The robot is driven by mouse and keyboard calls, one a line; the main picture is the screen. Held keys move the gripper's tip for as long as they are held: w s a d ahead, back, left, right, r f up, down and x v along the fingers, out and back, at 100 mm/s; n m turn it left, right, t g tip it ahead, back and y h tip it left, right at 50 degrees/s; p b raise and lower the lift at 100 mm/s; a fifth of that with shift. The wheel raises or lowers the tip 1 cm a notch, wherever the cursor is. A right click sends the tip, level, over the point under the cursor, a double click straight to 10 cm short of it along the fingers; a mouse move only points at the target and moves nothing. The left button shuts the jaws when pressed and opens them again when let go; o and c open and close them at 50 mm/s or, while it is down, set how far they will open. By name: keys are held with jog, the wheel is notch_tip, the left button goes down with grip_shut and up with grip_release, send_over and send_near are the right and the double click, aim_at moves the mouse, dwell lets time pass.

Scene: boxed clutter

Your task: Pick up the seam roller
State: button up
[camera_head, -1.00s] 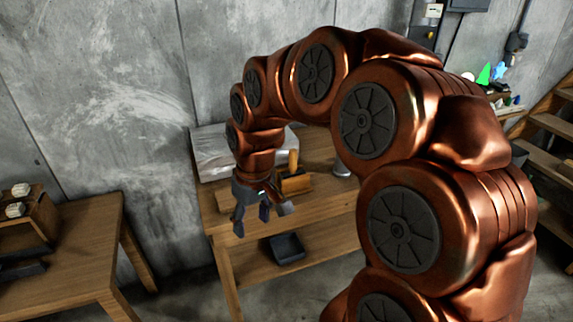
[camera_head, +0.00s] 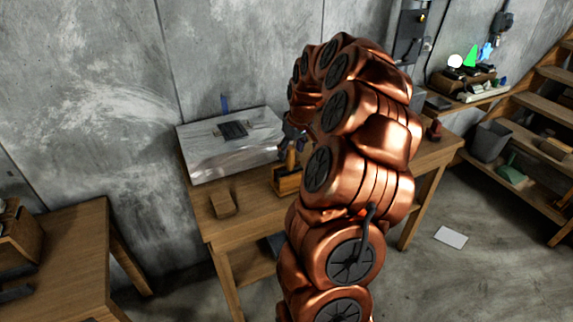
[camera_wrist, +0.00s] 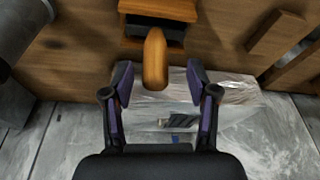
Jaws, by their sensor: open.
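An upright orange wooden handle, which looks like the seam roller's (camera_head: 291,160), stands in a small wooden box (camera_head: 287,186) on the workbench. In the wrist view the handle (camera_wrist: 155,60) sticks out of the dark opening of the box (camera_wrist: 158,9), its working end hidden inside. My gripper (camera_wrist: 160,82) is open, and the handle's end appears between its two purple-padded fingertips. I cannot tell the depth gap between them. In the head view my gripper (camera_head: 298,142) is partly hidden by my arm, close to the handle.
A plastic-wrapped package (camera_head: 205,160) with a dark ribbed item (camera_head: 233,130) on top lies behind the box. A wooden block (camera_head: 223,203) sits at the bench's left front. A grey cylinder (camera_wrist: 22,28) shows in the wrist view. Another table (camera_head: 75,245) stands at left.

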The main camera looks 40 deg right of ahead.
aim_at(289, 162)
jog(key=shift+d+p+x, duration=0.15)
jog(key=shift+p+x, duration=0.2)
jog(key=shift+x, duration=0.35)
jog(key=shift+d+p+x, duration=0.1)
jog(key=shift+p+x, duration=0.25)
jog(key=shift+x, duration=0.4)
jog(key=shift+p+x, duration=0.75)
jog(key=shift+x, duration=1.1)
grip_shut()
